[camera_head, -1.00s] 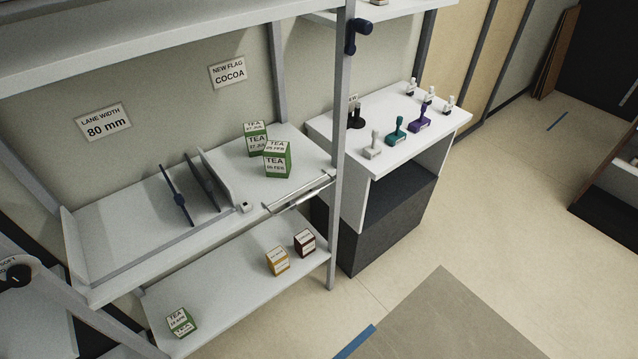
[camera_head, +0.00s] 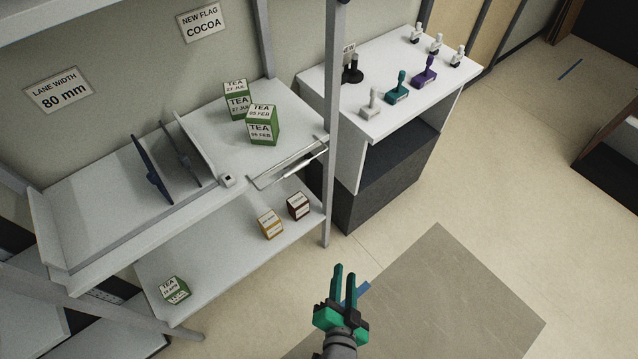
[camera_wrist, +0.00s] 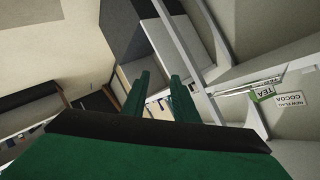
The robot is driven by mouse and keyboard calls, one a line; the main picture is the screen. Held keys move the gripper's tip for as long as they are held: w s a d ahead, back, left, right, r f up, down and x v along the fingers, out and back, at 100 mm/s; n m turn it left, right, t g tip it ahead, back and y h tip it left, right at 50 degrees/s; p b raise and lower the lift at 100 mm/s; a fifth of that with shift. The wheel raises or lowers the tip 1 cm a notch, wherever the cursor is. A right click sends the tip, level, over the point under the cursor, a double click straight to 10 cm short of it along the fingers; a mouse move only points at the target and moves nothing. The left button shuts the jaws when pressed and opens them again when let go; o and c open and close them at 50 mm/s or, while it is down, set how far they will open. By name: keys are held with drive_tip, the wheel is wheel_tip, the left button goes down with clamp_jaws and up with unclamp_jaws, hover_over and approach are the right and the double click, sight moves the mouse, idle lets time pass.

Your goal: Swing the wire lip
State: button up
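The wire lip (camera_head: 288,165) is a thin metal wire frame with a thicker light rod, at the front edge of the upper shelf's right bay. In the wrist view a thin pale bar, probably the lip (camera_wrist: 252,86), shows at the right. My gripper (camera_head: 345,272) is green with dark parts. It is in front of the shelf, below and right of the lip, well apart from it. Its two fingers stand apart with nothing between them. In the wrist view the fingers (camera_wrist: 160,90) are also apart and empty.
Green tea boxes (camera_head: 262,124) stand stacked behind the lip. A grey post (camera_head: 331,170) rises just right of it. Yellow (camera_head: 270,224) and dark red (camera_head: 298,206) boxes sit on the lower shelf (camera_head: 225,255). A stamp table (camera_head: 385,115) stands at right. The floor in front is open.

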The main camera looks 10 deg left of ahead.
drive_tip(key=w+a+r+m+y, duration=0.1)
drive_tip(key=w+a+y, duration=0.1)
drive_tip(key=w, duration=0.4)
drive_tip(key=g+y, duration=0.5)
drive_tip(key=y, duration=0.3)
approach(297, 170)
drive_tip(key=x, duration=0.8)
drive_tip(key=shift+w+a+f, duration=0.15)
drive_tip(key=shift+a, duration=0.1)
drive_tip(key=shift+w+a, duration=0.1)
drive_tip(key=shift+w, duration=0.05)
drive_tip(key=shift+c, duration=1.3)
clamp_jaws()
